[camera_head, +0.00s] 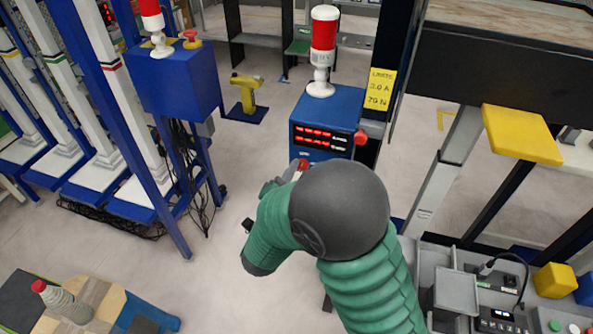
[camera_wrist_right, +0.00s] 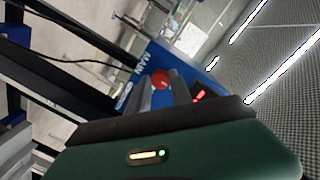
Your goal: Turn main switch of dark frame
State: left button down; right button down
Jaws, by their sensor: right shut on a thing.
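The blue control box (camera_head: 325,115) with two rows of red digits stands beside the dark frame (camera_head: 388,50). A red main switch knob (camera_head: 303,165) shows low on the box's front, partly hidden by my right gripper (camera_head: 287,172). In the right wrist view the red knob (camera_wrist_right: 160,79) sits between the two grey fingers of my right gripper (camera_wrist_right: 162,92), with "MAIN" lettering beside it. The gripper is shut on the knob. My green right arm hides the lower part of the box. My left gripper is not in view.
A red-and-white beacon (camera_head: 323,45) stands on the box, with a red button (camera_head: 360,138) at its right side. A second blue box (camera_head: 178,85) stands on a blue frame at left. A yellow tool (camera_head: 247,92) stands behind. Open floor lies between.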

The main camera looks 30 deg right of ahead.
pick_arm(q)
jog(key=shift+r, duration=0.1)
pick_arm(e)
jog(key=shift+d+r, duration=0.2)
jog(key=shift+r, duration=0.05)
jog(key=c, duration=1.5)
grip_release()
jog(key=o, duration=0.4)
jog(key=shift+w+d+f, duration=0.1)
jog(key=shift+d+f, duration=0.05)
jog(key=shift+c, duration=0.2)
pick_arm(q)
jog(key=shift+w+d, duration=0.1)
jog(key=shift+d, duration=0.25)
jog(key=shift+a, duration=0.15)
pick_arm(e)
jog(key=shift+f, duration=0.1)
